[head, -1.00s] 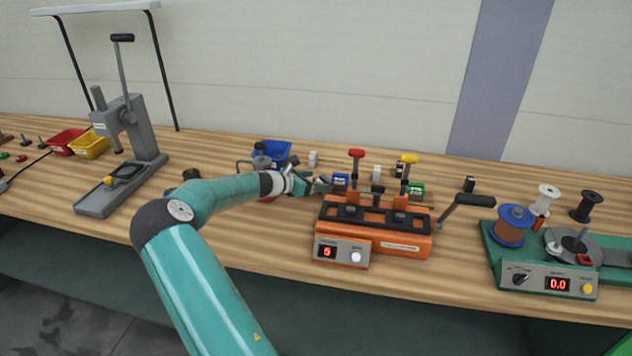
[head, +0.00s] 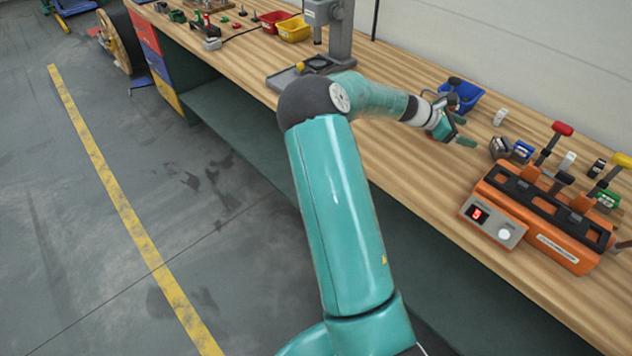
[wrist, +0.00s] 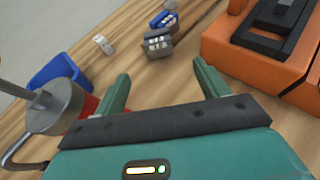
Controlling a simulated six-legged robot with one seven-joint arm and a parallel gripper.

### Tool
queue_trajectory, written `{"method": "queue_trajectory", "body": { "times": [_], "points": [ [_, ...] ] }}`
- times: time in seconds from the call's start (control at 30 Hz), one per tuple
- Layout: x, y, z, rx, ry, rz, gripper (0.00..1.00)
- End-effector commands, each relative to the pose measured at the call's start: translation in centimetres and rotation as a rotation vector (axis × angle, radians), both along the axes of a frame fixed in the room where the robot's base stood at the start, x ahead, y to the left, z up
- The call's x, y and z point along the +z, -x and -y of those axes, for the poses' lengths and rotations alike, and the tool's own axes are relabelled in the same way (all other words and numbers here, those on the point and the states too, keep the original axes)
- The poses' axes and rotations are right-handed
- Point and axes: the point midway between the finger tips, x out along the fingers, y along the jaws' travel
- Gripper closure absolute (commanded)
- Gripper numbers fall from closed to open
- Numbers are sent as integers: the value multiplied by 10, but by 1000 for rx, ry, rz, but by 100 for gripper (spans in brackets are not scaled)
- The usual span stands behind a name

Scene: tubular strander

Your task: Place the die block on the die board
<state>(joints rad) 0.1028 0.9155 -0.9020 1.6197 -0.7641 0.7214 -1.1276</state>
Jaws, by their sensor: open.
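A small grey block with white faces (head: 500,147) stands on the bench left of the orange machine. A blue block (head: 522,151) stands close beside it. Both show in the wrist view, the grey block (wrist: 157,43) nearer and the blue block (wrist: 163,18) behind. I cannot tell for certain which is the die block. My gripper (head: 463,131) is open and empty, to the left of the grey block. In the wrist view the fingers (wrist: 160,75) are spread, with the grey block beyond the tips, apart from them. I cannot pick out the die board.
The orange machine (head: 555,215) stands close on the right, with upright levers. A blue bin (head: 462,95) and a grey canister (wrist: 52,108) are near my gripper on the left. A grey press (head: 330,45) stands farther left. A white block (head: 500,116) is behind.

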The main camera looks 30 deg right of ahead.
Motion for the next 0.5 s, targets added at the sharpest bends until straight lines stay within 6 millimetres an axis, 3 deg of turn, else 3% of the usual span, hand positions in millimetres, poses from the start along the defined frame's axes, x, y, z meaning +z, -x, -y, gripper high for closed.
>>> {"method": "queue_trajectory", "body": {
  "times": [0.17, 0.5],
  "points": [
    [3, -5, -48, -86, -78, 267, 26],
    [27, -28, -187, -293, -303, 788, 26]
  ]
}}
